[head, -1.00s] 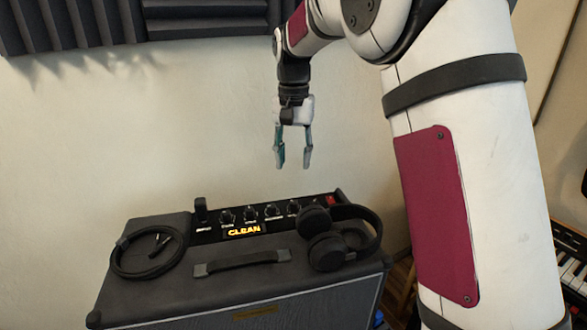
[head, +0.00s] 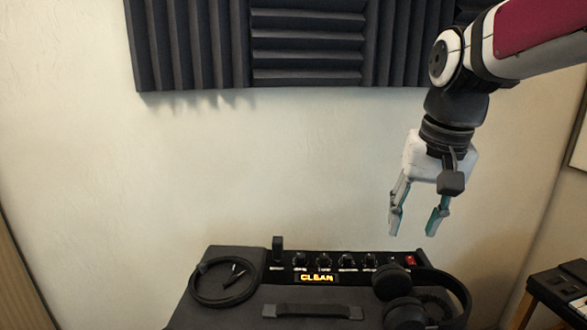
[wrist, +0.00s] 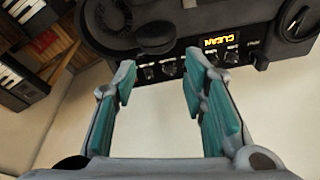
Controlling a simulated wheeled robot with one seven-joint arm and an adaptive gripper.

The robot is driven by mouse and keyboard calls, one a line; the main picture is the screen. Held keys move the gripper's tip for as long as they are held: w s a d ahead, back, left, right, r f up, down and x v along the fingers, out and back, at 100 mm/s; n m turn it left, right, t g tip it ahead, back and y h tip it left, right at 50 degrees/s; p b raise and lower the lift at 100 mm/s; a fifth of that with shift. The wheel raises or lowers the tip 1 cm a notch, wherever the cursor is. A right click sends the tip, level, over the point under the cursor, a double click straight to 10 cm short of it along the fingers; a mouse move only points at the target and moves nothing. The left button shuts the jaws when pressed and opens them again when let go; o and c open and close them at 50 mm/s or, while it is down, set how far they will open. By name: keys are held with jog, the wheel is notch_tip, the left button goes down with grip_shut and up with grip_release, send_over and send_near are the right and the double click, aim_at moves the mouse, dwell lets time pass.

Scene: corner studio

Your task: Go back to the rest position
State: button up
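My gripper (head: 417,222) hangs fingers down above the right back part of a black amplifier (head: 225,312) in the head view. Its two teal-lined fingers are apart with nothing between them, and the wrist view also shows the open, empty fingers (wrist: 155,75). The amplifier's control panel, with knobs and a lit "CLEAN" display (head: 317,278), shows below and left of my gripper. Black headphones (head: 462,292) rest on the amplifier's right side, below my gripper and apart from it.
A coiled black cable (head: 222,282) lies on the amplifier's left side. A carry handle (head: 312,311) is on its top. Dark acoustic foam (head: 305,45) covers the upper wall. A keyboard (head: 560,292) stands at the lower right. The space left of my arm before the wall is free.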

jog(key=s+f+n+t, duration=0.1)
jog(key=s+f, duration=0.1)
jog(key=s, duration=0.6)
jog(key=s+f+n+t, duration=0.1)
jog(key=s+f+n, duration=0.1)
jog(key=s, duration=0.7)
jog(key=shift+f+t, duration=0.3)
jog(key=shift+f, duration=0.05)
